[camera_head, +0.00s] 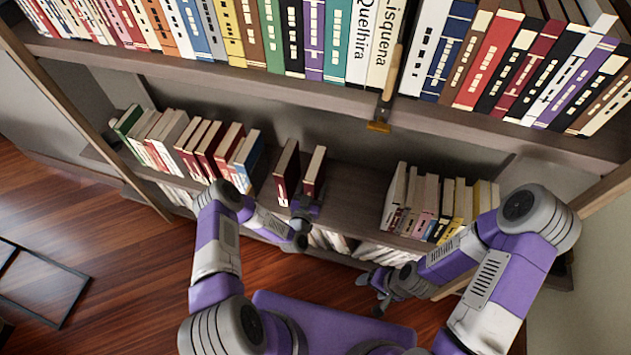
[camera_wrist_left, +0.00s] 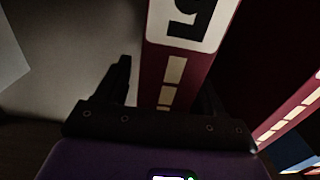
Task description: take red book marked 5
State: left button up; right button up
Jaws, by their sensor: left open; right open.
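The red book marked 5 (camera_wrist_left: 175,70) stands upright in the left wrist view, with a dark red spine and a white label bearing an upside-down black 5. In the head view it appears to be the right one of two dark red books (camera_head: 315,170) on the lower shelf; its number is not readable there. My left gripper (camera_head: 304,207) is at the lower front of this book. In the left wrist view its open fingers (camera_wrist_left: 166,88) lie either side of the spine; contact cannot be told. My right gripper (camera_head: 376,288) is open and empty, low in front of the shelf.
Another dark red book (camera_head: 287,172) stands close beside it. Rows of books stand farther left and right on the lower shelf (camera_head: 350,195), with bare shelf right of the pair. The upper shelf (camera_head: 300,88) overhangs. A black frame (camera_head: 40,285) lies on the floor.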

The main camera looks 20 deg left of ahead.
pick_arm(q)
jog(key=shift+c, duration=0.3)
grip_shut()
jog(key=shift+r, duration=0.2)
